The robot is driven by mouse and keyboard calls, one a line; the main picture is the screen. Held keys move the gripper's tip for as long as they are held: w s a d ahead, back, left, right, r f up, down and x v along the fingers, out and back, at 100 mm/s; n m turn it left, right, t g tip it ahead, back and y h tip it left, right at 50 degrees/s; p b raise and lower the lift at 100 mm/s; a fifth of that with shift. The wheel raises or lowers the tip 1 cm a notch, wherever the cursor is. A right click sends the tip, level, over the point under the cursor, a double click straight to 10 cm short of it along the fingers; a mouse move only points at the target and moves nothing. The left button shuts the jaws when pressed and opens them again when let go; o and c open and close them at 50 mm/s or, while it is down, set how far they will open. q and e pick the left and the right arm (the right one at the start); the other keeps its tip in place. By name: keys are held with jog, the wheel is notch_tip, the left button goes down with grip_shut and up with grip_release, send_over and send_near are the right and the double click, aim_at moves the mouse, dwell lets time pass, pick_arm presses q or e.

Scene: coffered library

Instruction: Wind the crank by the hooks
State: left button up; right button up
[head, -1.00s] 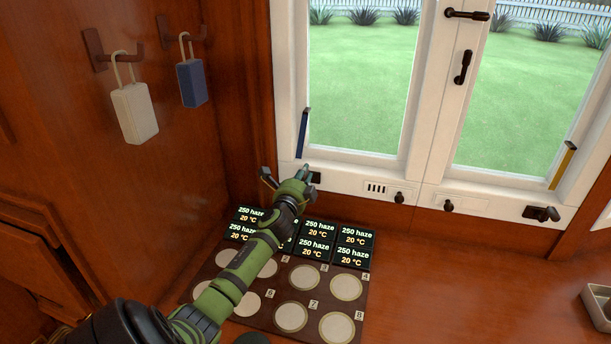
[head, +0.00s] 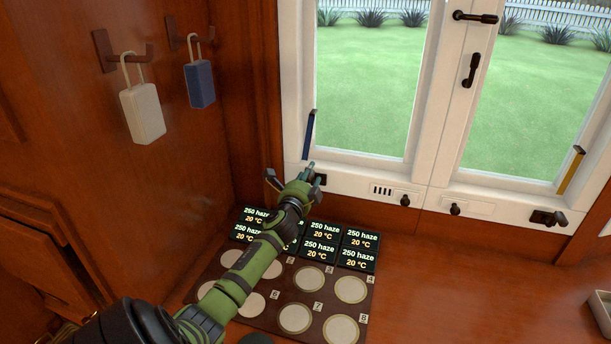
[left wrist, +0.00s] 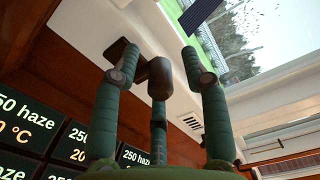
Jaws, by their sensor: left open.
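The crank by the hooks sits low on the left window frame. In the head view its dark mount (head: 320,179) shows just right of my fingers, and the rest is hidden behind them. In the left wrist view the dark brown crank (left wrist: 160,76) shows its knob between my spread green fingers. My left gripper (head: 297,179) is open at the crank, also seen in the left wrist view (left wrist: 161,72). I cannot tell whether any finger touches the knob. My right gripper is not in view.
A cream tag (head: 143,112) and a blue tag (head: 201,84) hang from wall hooks at left. Below my arm lies a board (head: 270,318) with round pads and small displays. Another crank (head: 549,218) is at the right window. The tabletop at right is mostly clear.

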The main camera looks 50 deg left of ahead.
pick_arm(q)
jog(key=v, duration=1.1)
jog(key=shift+s, duration=0.4)
jog(key=shift+d, duration=0.15)
